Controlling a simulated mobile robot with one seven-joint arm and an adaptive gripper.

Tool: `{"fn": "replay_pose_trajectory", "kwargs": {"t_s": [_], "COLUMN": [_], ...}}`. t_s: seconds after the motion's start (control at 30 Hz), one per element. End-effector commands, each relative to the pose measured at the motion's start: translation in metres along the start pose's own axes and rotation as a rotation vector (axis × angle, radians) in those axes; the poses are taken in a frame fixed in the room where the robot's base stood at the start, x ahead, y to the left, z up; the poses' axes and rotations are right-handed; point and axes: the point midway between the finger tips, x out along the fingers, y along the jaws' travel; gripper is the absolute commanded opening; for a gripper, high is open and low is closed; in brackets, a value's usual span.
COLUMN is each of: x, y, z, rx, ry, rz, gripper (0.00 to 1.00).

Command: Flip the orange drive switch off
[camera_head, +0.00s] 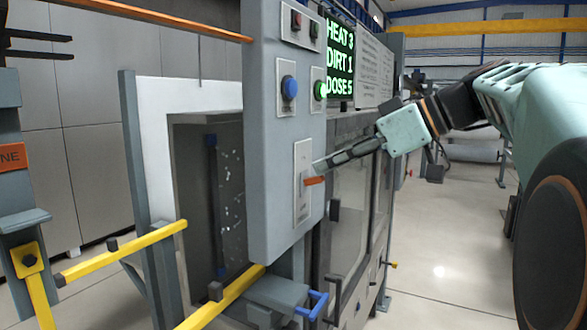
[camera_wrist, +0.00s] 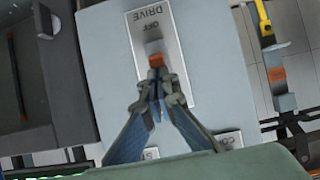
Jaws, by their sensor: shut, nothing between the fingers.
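The orange drive switch (camera_head: 314,181) sticks out from a pale plate (camera_head: 302,208) on the grey control panel. In the wrist view the orange lever (camera_wrist: 155,60) shows just beyond my fingertips, and the plate (camera_wrist: 172,50) reads DRIVE and OFF, upside down. My gripper (camera_head: 318,165) is shut and empty, its tips at the lever, just above it in the head view. The tips also show in the wrist view (camera_wrist: 157,76), covering part of the lever. I cannot tell whether they touch it, nor the lever's exact setting.
Above the switch are a blue button (camera_head: 289,88), a green button (camera_head: 320,90) and a display (camera_head: 340,60) reading HEAT 3, DIRT 1, DOSE 5. Yellow rails (camera_head: 120,250) and a blue handle (camera_head: 318,304) stand lower. Open floor (camera_head: 450,270) lies to the right.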

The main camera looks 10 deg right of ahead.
Motion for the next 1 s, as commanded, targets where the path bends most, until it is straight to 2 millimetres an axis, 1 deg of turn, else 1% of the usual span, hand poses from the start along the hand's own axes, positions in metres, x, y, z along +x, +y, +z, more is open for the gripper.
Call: {"fn": "replay_pose_trajectory", "kwargs": {"t_s": [0.03, 0.23, 0.7, 0.73, 0.77, 0.8, 1.0], "x": [0.004, 0.011, 0.014, 0.014, 0.009, 0.009, 0.009], "y": [0.003, 0.009, 0.01, 0.01, 0.01, 0.01, 0.01], "z": [0.007, 0.015, 0.033, 0.034, 0.024, 0.022, 0.021], "rx": [0.002, 0.001, 0.001, 0.001, -0.001, 0.0, 0.0], "ry": [0.017, 0.117, 0.4, 0.419, 0.413, 0.412, 0.41], "rz": [0.001, 0.001, 0.001, 0.001, 0.001, 0.001, 0.0], "gripper": [0.0, 0.0, 0.0, 0.0, 0.0, 0.0, 0.0]}}
